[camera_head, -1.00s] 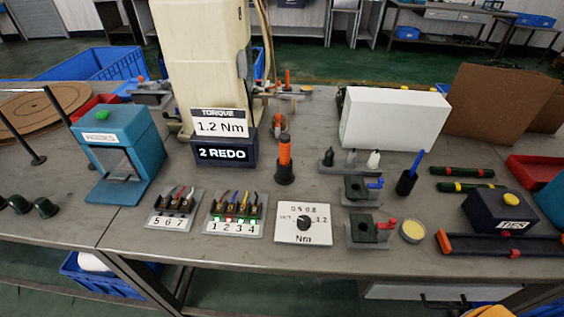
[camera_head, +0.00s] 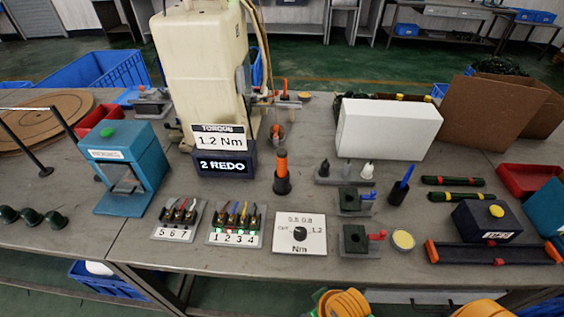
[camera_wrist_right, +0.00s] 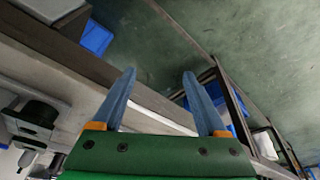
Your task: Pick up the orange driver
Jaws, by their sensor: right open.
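The orange driver (camera_head: 282,164) stands upright in a dark round holder (camera_head: 282,184) near the middle of the bench, just right of the torque display. My right gripper (camera_wrist_right: 158,100) shows in the right wrist view with its two blue fingers apart and nothing between them. That view looks past the bench edge toward the floor, and the driver is not in it. Orange and green parts of my arms (camera_head: 342,303) show at the bottom edge of the head view, well in front of the driver. My left gripper is not in view.
The torque display box (camera_head: 223,163) stands left of the driver. A numbered connector tray (camera_head: 236,225) and a dial card (camera_head: 300,232) lie in front. Small dark fixtures (camera_head: 355,239) and a white box (camera_head: 388,128) are to the right. Bare bench (camera_head: 230,266) lies along the front edge.

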